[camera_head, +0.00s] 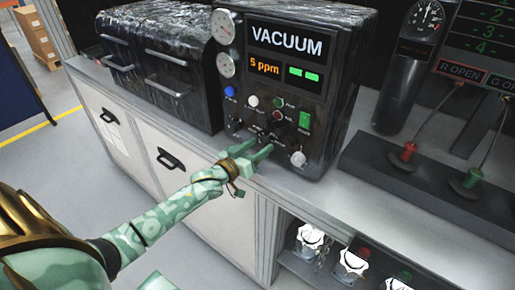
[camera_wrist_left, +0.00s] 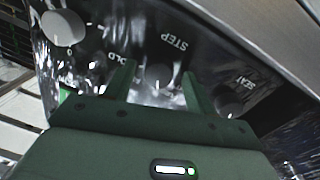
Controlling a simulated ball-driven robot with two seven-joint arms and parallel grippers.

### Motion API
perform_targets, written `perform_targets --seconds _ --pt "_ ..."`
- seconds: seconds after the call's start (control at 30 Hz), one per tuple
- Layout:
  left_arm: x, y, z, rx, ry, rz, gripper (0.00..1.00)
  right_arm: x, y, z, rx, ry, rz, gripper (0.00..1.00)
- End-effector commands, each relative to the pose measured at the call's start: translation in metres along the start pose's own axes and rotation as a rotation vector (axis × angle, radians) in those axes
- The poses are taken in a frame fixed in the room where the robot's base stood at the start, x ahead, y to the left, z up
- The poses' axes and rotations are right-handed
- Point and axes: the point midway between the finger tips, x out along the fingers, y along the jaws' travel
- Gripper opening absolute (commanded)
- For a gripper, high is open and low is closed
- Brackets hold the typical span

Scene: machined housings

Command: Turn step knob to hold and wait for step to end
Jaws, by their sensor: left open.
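The black panel marked VACUUM (camera_head: 283,95) stands on the bench, with a display reading 5 ppm. My left gripper (camera_head: 262,148) is at its lower front, open. In the left wrist view the dark, round step knob (camera_wrist_left: 159,76) lies between the two spread fingers of my left gripper (camera_wrist_left: 158,80), under the label STEP. A gap seems to show beside the knob; I cannot tell whether a finger touches it. The label ending in OLD is partly hidden by a finger. The knob's pointer is not clear. My right gripper is not in view.
A knob labelled SEAT (camera_wrist_left: 230,102) is close beside one finger, and a pale knob (camera_wrist_left: 63,27) is at upper left. Red (camera_head: 405,155) and green (camera_head: 472,178) levers stand on the right. Dark drawers (camera_head: 165,65) stand left of the panel.

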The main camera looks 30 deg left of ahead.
Motion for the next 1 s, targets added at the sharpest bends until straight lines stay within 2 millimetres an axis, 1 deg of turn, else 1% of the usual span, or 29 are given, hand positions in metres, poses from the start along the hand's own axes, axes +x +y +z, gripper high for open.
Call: perform_targets --seconds 0.1,0.3,0.37,0.4,0.47,0.77,1.0 --pt "0.004 0.000 0.000 0.000 0.000 0.000 0.55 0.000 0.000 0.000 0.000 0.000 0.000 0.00" --pt "0.003 0.000 0.000 0.000 0.000 0.000 0.55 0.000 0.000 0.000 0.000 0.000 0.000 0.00" --pt "0.003 0.000 0.000 0.000 0.000 0.000 0.38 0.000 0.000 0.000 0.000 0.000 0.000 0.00" --pt "0.003 0.000 0.000 0.000 0.000 0.000 0.27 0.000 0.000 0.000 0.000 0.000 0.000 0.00" --pt "0.003 0.000 0.000 0.000 0.000 0.000 0.10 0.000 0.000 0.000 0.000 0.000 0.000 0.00" --pt "0.003 0.000 -0.001 0.019 -0.002 0.000 0.10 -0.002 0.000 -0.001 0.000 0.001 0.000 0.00" --pt "0.003 0.001 -0.002 0.125 -0.010 -0.002 0.10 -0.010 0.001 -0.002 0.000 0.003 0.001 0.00"
